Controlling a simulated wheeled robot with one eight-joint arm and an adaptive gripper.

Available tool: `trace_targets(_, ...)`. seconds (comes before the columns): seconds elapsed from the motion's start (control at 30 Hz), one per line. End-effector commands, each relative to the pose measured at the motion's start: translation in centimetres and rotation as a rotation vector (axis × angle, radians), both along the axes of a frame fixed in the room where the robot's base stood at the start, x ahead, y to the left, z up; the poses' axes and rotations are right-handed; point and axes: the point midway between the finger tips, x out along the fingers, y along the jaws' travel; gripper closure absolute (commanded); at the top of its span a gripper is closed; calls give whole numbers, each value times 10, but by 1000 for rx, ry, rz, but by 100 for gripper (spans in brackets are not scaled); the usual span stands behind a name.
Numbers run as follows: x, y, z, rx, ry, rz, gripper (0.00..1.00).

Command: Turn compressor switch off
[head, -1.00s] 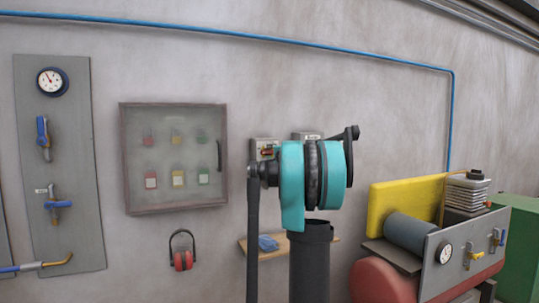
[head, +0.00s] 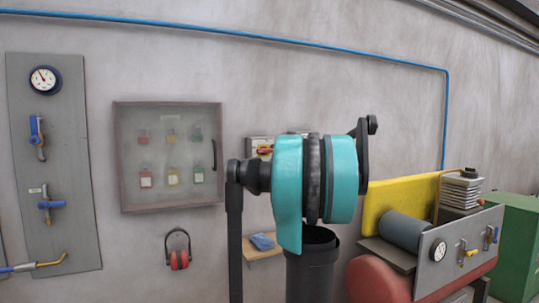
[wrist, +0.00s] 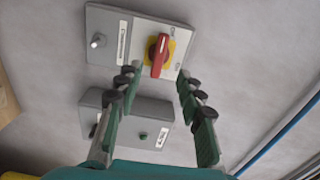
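The compressor switch (wrist: 159,56) is a red rotary handle on a yellow disc, set in a light grey box (wrist: 112,50) on the wall. Its handle runs nearly upright in the wrist view; the small marks beside it are too small to read surely. In the head view the red handle (head: 265,150) shows just left of my teal arm, which hides most of the box. My gripper (wrist: 157,76) is open, its green fingers apart with nothing between them. In the wrist view the handle's lower end appears between the fingertips; contact cannot be told.
A second grey box (wrist: 140,115) with a green button sits beside the switch box. A glass-fronted cabinet (head: 170,202) hangs to the left. A small wooden shelf (head: 262,254) with a blue cloth is below. The red compressor tank (head: 375,282) stands at the right.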

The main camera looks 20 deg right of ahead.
Motion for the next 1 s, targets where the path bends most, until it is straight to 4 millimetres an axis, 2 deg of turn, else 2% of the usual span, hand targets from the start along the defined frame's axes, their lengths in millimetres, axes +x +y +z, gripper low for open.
trace_targets(0.1,-14,-1,0,0,0,-1,62)
trace_targets(0.2,-20,-1,0,0,0,0,62)
trace_targets(0.77,-22,1,-1,-3,2,3,62)
trace_targets(0.87,-24,17,-13,-35,21,32,62)
trace_targets(0.97,-31,52,-41,-107,66,98,62)
trace_targets(1.0,-35,71,-57,-148,91,135,62)
